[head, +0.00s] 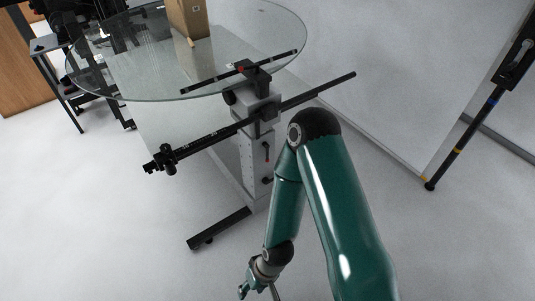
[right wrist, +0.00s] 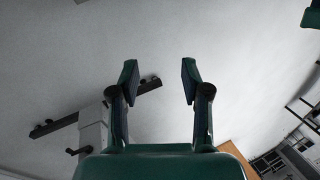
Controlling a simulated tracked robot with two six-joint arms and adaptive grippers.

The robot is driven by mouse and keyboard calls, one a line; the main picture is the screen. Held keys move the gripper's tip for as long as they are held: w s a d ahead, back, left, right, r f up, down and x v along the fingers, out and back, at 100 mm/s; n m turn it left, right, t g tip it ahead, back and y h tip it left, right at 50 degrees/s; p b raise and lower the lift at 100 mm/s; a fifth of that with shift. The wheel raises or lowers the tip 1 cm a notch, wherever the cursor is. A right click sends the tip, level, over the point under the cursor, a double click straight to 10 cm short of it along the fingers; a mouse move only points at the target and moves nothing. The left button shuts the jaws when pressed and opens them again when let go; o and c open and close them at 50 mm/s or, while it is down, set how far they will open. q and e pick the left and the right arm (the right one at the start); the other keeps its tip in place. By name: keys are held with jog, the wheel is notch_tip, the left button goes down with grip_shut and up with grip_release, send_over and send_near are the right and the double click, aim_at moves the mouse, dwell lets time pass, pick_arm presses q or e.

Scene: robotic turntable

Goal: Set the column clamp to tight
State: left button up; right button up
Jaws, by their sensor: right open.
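The grey column (head: 252,160) stands beneath the glass turntable in the head view. On its right side are a clamp lever with a red mark (head: 267,151) and a lower dark lever (head: 267,180). I cannot tell from the label-free parts which one is the column clamp, or how tight it is. My right gripper (head: 258,287) is low at the bottom edge of the head view, below and apart from the column. In the right wrist view its two fingers (right wrist: 160,82) are spread with nothing between them. The grey column (right wrist: 94,135) shows left of the fingers there. My left gripper is not in view.
The round glass top (head: 225,75) carries a cardboard box (head: 187,18). A long black rail (head: 315,93) crosses the column's top. A black foot (head: 218,229) reaches along the floor. A black stand (head: 462,135) is at the right.

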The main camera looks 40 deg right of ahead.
aim_at(267, 158)
jog(key=shift+c, duration=0.2)
jog(key=shift+c, duration=0.6)
jog(key=w+d+r+m+t+h+b, duration=0.1)
jog(key=w+d+t+h+b, duration=0.45)
jog(key=w, duration=0.65)
jog(key=w+d+r+m+t+h+b, duration=0.15)
jog(key=w+d+t+b, duration=0.25)
jog(key=w+d+t, duration=0.6)
jog(key=w+d+f+m+g+h+b, duration=0.1)
jog(key=w+d+f+h+b, duration=0.3)
jog(key=b, duration=0.5)
jog(key=w+d+f+m+h+b, duration=0.1)
jog(key=w+d+f+h+b, duration=0.15)
jog(key=d+f+b, duration=0.55)
jog(key=shift+h, duration=0.25)
jog(key=r+b+x, duration=0.1)
jog(key=x, duration=0.3)
jog(key=r+b+x, duration=0.1)
jog(key=x, duration=0.4)
jog(key=a+r+b+x, duration=0.1)
jog(key=x, duration=0.3)
jog(key=shift+w+d+b, duration=0.2)
jog(key=shift+w+b, duration=0.2)
jog(key=shift+w, duration=0.3)
